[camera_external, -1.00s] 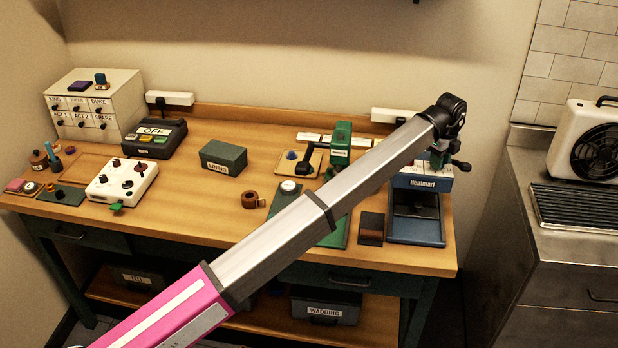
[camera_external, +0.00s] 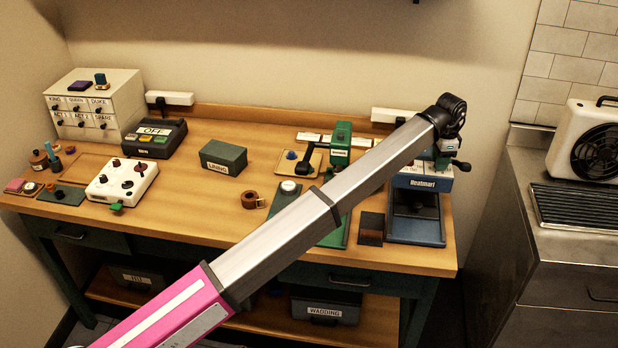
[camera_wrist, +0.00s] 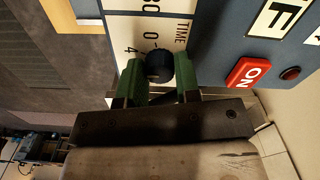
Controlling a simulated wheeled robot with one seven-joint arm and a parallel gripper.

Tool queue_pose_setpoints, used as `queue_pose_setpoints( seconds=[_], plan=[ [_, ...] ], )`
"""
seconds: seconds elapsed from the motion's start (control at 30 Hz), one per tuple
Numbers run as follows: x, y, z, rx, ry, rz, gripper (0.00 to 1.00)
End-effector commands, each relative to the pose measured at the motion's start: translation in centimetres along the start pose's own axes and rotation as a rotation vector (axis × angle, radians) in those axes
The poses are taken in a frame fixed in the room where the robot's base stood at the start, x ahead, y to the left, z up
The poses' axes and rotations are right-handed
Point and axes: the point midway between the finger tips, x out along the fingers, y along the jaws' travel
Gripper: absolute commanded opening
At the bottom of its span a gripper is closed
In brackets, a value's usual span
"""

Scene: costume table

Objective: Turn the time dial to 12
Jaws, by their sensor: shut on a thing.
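The time dial (camera_wrist: 159,66) is a round black knob on a white panel marked TIME, in the middle of the wrist view. The figures 0 and 4 show beside it; the rest of its scale is hidden. My gripper (camera_wrist: 160,78) has its green fingers on either side of the dial and is shut on it. The dial's pointer is too dark to read. In the external view the blue Heatmart machine (camera_external: 417,184) stands at the table's right end, with my gripper (camera_external: 444,163) at its upper front, partly hidden by my arm.
A green press (camera_external: 341,140) and a dark brown block (camera_external: 371,228) stand left of the machine. A metal counter (camera_external: 560,225) is at right.

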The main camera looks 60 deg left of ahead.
Motion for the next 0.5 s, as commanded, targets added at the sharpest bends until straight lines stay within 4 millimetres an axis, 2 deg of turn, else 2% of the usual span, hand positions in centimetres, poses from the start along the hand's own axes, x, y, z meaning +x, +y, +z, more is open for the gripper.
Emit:
queue_pose_setpoints(
  seconds=[0.5],
  plan=[
    [-0.11,-0.04,-0.05,-0.492,0.001,-0.001,0.07]
  ],
)
